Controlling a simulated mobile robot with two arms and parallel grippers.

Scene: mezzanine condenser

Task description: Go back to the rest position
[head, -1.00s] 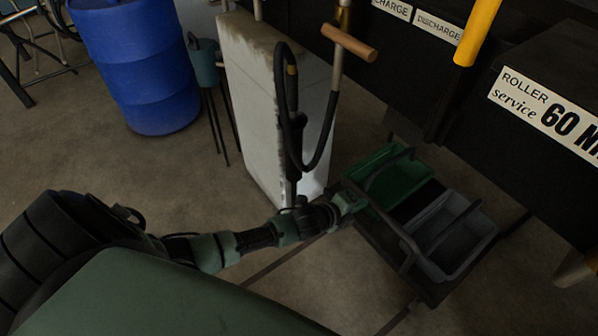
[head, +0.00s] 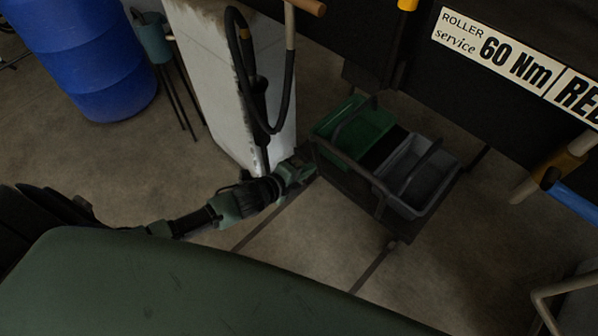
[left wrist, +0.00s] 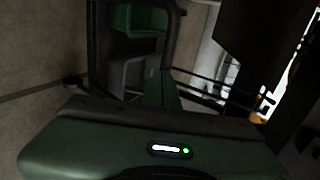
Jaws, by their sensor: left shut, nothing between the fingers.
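My left gripper (head: 302,168) is at the end of my left arm, which comes in from the left in the head view. It is shut and empty. It appears beside the near left side of a dark cart; whether it touches the cart I cannot tell. The cart carries a green bin (head: 356,130) and a grey bin (head: 418,176). In the left wrist view the green bin (left wrist: 140,20) and the grey bin (left wrist: 128,74) show beyond the green gripper body. My right gripper is not in view.
A white pillar (head: 215,75) with a black hose (head: 262,100) stands just behind my left gripper. A blue drum (head: 80,60) and a teal can on thin legs (head: 152,38) are further left. A black machine (head: 420,75) with white signs is at the back right. The floor in front is clear.

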